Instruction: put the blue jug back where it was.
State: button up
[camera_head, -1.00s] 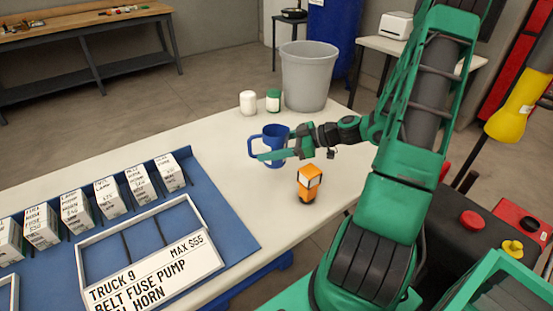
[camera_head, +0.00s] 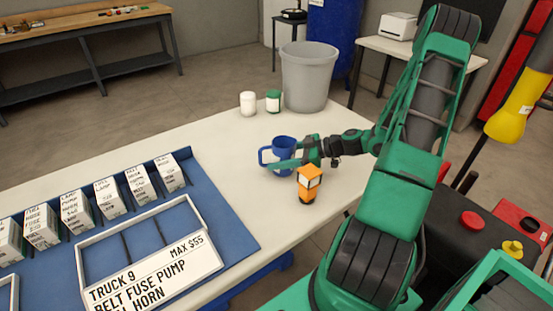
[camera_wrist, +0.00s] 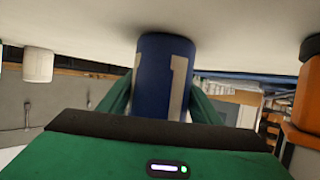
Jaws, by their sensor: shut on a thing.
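The blue jug (camera_head: 284,146) is upright at the right part of the white table, its handle toward the left. My gripper (camera_head: 287,163) is shut on the jug's body, reaching in from the right. In the wrist view the jug (camera_wrist: 163,75) stands between my two green fingers and shows a pale mark on its side. The picture is upside down there, with the white table surface along the top. I cannot tell whether the jug's base touches the table or is slightly above it.
An orange and black lamp-like object (camera_head: 308,184) stands close in front of my gripper. A white jar (camera_head: 248,104), a green jar (camera_head: 273,101) and a grey bin (camera_head: 307,77) stand behind. A blue tray (camera_head: 228,236) with boxes and a sign (camera_head: 150,262) lies left. The table between tray and jars is clear.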

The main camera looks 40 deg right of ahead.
jog(key=shift+f, duration=0.1)
jog(key=o, duration=1.2)
jog(key=shift+s+d, duration=0.1)
jog(key=shift+d, duration=0.05)
jog(key=v, duration=1.1)
jog(key=shift+s+d+r, duration=0.2)
jog(key=shift+d+r, duration=0.05)
jog(key=shift+d, duration=0.05)
